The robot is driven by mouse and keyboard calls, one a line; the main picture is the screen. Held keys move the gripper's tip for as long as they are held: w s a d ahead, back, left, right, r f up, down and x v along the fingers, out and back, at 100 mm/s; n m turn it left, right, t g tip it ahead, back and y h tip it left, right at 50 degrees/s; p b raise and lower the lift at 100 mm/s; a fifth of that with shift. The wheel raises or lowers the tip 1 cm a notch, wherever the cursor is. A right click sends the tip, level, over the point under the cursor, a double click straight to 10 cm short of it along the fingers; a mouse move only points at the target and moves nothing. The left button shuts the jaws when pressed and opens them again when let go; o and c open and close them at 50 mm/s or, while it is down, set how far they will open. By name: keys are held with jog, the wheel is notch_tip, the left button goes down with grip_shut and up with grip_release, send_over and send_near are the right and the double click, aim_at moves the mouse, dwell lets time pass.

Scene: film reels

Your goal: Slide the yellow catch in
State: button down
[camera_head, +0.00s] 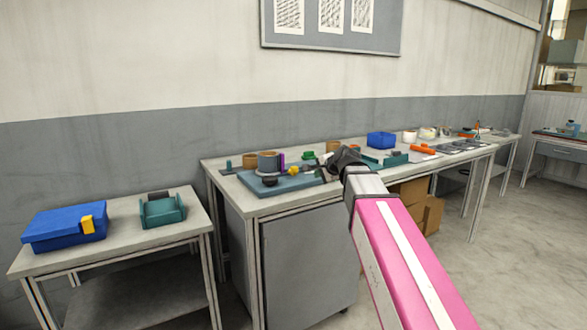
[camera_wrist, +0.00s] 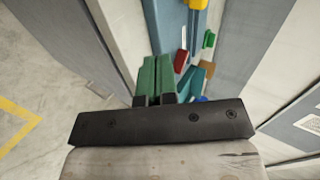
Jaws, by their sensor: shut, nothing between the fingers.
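A small yellow piece (camera_head: 293,170) stands on a blue-grey plate (camera_head: 258,185) on the long bench. A larger yellow piece (camera_head: 87,224) sits on the front of a blue box (camera_head: 55,228) on the left table. I cannot tell for sure which one is the catch. My gripper (camera_head: 333,165) is over the bench, right of the small yellow piece and apart from the left table. In the wrist view, my gripper (camera_wrist: 156,65) is shut and empty, its green fingers side by side. A yellow bit (camera_wrist: 198,4) shows at that view's top edge, beyond the fingertips.
A grey round container (camera_head: 268,161) and a purple piece (camera_head: 282,160) stand by the plate. A blue bin (camera_head: 381,140) and orange parts (camera_head: 423,149) lie further right. A teal holder (camera_head: 162,210) is on the left table. Cardboard boxes (camera_head: 432,213) stand under the bench.

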notch_tip(320, 180, up, 3)
jog(key=a, duration=0.1)
send_near(295, 170)
jog(key=shift+m+t, duration=0.3)
jog(key=x, duration=0.4)
jog(key=f+x, duration=0.1)
jog(key=shift+f, duration=0.2)
jog(key=shift+w+a, duration=0.45)
jog(key=shift+w, duration=0.2)
jog(key=w+a, duration=0.1)
jog(key=w, duration=0.1)
jog(key=w+a, duration=0.1)
jog(key=w, duration=0.1)
jog(key=shift+a, duration=0.35)
